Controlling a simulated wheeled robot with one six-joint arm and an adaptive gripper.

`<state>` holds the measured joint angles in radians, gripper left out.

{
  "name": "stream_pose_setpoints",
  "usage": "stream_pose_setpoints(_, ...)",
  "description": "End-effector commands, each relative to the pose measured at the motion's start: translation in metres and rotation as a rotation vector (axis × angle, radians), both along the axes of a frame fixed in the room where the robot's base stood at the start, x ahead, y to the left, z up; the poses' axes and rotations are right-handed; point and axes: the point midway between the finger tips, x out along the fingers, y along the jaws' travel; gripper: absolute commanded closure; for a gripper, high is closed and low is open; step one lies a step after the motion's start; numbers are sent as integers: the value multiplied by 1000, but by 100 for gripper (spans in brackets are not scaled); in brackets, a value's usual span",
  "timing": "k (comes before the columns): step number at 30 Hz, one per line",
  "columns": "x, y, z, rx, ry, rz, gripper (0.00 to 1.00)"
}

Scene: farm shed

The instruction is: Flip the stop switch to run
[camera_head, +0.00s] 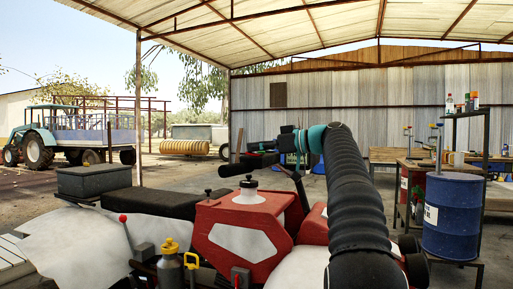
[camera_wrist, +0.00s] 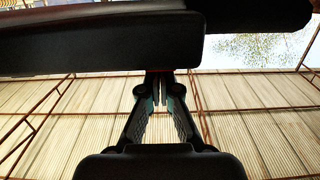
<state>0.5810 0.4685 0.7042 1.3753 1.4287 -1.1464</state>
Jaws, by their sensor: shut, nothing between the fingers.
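A red and white quad bike (camera_head: 241,232) stands in front of me. Its black left handlebar grip (camera_head: 237,169) points left in the head view. My gripper (camera_head: 279,146) is shut and empty at the handlebar, beside the inner end of the grip. In the wrist view my gripper (camera_wrist: 158,88) has its fingertips together, just below a long black handlebar part (camera_wrist: 100,48). A small red part (camera_wrist: 160,71) shows right at the fingertips. It may be the stop switch; its position cannot be read. I cannot tell whether the fingertips touch it.
The black seat (camera_head: 155,202) and a grey box (camera_head: 92,181) lie to the left. A yellow-capped bottle (camera_head: 171,262) stands low in front. A blue drum (camera_head: 452,215) and a metal shelf (camera_head: 466,113) stand at the right. A tractor (camera_head: 38,140) is far left.

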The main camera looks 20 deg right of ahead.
Motion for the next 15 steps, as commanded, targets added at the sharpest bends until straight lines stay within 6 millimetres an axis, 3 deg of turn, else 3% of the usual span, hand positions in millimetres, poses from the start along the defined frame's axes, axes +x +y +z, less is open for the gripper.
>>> stream_pose_setpoints(1,1,1,-7,1,1,1,100)
stream_pose_setpoints(10,0,-1,-4,0,1,-1,100)
stream_pose_setpoints(15,-14,-15,-2,0,1,-4,100)
